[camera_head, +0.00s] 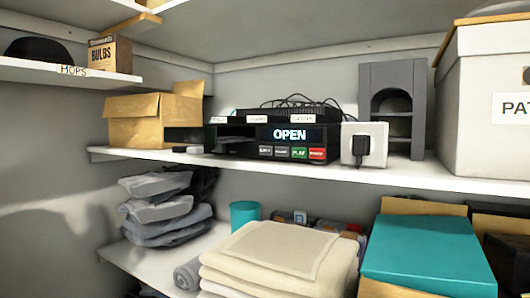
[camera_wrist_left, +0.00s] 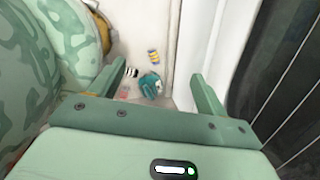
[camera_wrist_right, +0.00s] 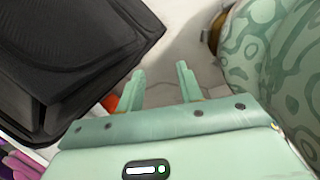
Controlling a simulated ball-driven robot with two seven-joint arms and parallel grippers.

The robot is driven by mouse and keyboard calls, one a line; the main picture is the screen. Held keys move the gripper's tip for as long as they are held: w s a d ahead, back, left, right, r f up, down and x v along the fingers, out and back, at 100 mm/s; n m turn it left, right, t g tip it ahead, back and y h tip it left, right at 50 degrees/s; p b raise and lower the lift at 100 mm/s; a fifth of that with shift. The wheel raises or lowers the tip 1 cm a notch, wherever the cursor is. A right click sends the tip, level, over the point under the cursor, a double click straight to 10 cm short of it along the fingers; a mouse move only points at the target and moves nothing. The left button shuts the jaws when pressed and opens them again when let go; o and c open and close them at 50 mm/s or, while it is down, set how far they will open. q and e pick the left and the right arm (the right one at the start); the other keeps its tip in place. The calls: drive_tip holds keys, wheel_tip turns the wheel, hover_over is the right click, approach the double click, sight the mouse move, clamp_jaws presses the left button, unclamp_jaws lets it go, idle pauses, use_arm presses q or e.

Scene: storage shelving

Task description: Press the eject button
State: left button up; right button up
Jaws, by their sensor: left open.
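A black player (camera_head: 240,144) stands on the middle shelf in the head view, its lit display (camera_head: 290,134) reading OPEN. Below the display is a row of buttons: a grey leftmost one (camera_head: 265,151) whose small label looks like EJECT, another grey one (camera_head: 281,152), a green PLAY button (camera_head: 299,153) and a red one (camera_head: 317,154). Neither gripper shows in the head view. My left gripper (camera_wrist_left: 162,88) is open and empty, with the floor beyond it. My right gripper (camera_wrist_right: 160,86) has its fingers apart with nothing between them. Neither wrist view shows the player.
A white socket with a black plug (camera_head: 364,145) stands right of the player, a cardboard box (camera_head: 154,117) left. A white storage box (camera_head: 488,95) fills the right end. Below are folded towels (camera_head: 275,260) and a teal box (camera_head: 428,255). A black case (camera_wrist_right: 75,60) is near my right gripper.

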use_arm(q)
clamp_jaws()
idle(1.6)
